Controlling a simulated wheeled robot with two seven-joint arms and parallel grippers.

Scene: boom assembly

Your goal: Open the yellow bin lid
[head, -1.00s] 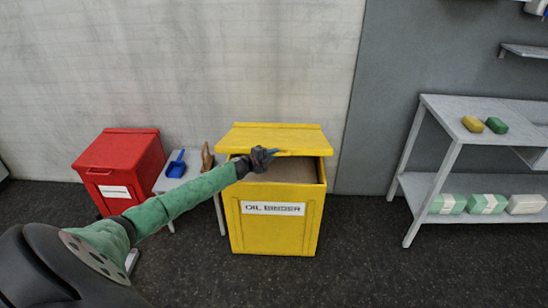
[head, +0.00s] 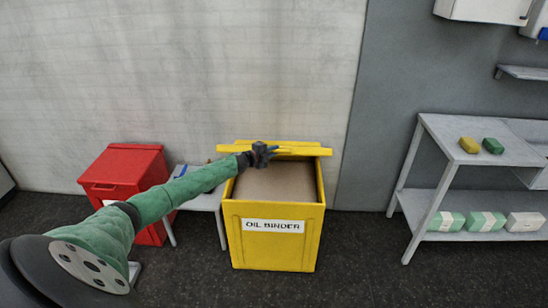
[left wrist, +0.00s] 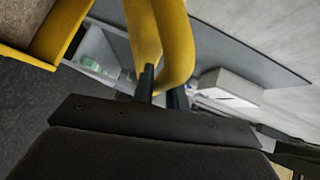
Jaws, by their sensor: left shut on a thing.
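The yellow bin (head: 275,240), labelled "OIL BINDER", stands on the floor in the middle of the head view. Its yellow lid (head: 305,151) is raised and tilted toward the wall, and the brown contents (head: 275,183) show beneath it. My left gripper (head: 268,153) is at the lid's front edge, shut on it. In the left wrist view, the fingers (left wrist: 162,95) close around the yellow lid edge (left wrist: 145,40). The bin's rim (left wrist: 60,40) shows at upper left there. My right gripper is not in view.
A red bin (head: 125,170) stands left of the yellow bin, with a small grey table (head: 207,198) between them. A grey shelf unit (head: 430,180) with soap-like blocks is on the right. The floor in front of the yellow bin is clear.

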